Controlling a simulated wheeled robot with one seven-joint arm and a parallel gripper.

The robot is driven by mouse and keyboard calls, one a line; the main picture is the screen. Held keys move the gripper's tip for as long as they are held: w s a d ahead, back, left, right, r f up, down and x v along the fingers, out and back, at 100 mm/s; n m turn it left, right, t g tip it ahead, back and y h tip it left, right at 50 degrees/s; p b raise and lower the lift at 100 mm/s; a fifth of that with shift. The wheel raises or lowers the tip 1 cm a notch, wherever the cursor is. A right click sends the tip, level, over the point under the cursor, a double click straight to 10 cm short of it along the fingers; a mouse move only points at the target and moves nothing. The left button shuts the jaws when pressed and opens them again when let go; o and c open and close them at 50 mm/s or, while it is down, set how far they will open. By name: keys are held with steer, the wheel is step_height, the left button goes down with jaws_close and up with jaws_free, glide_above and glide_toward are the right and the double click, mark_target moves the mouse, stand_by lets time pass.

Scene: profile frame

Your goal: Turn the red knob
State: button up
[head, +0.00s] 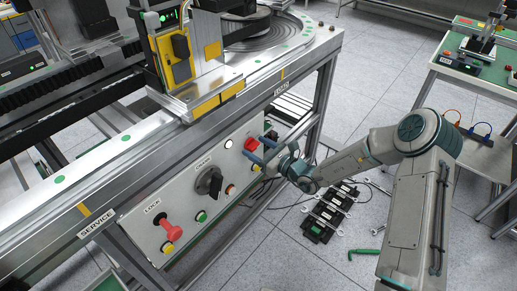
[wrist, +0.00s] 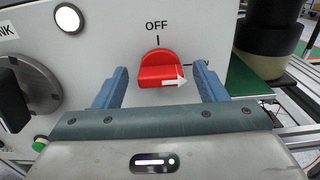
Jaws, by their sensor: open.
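The red knob (wrist: 157,70) is on the light panel in the wrist view, below the label OFF. Its white arrow points right, toward a second label that my right finger partly covers. In the head view the red knob (head: 251,144) shows at the right end of the panel (head: 190,190). My gripper (wrist: 163,88) is open, with one blue finger to the left of the knob and one to the right. Gaps show between the fingers and the knob. My gripper also shows in the head view (head: 262,150), right in front of the knob.
A black rotary switch (head: 209,183), a red pull handle (head: 170,228) and several small buttons are on the same panel to the left. A dark cylinder (wrist: 268,25) stands right of the panel. Black modules (head: 328,208) and a green tool (head: 365,252) lie on the floor.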

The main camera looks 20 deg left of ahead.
steer(key=shift+c, duration=0.3)
steer(key=c, duration=0.9)
steer(key=shift+d, duration=0.1)
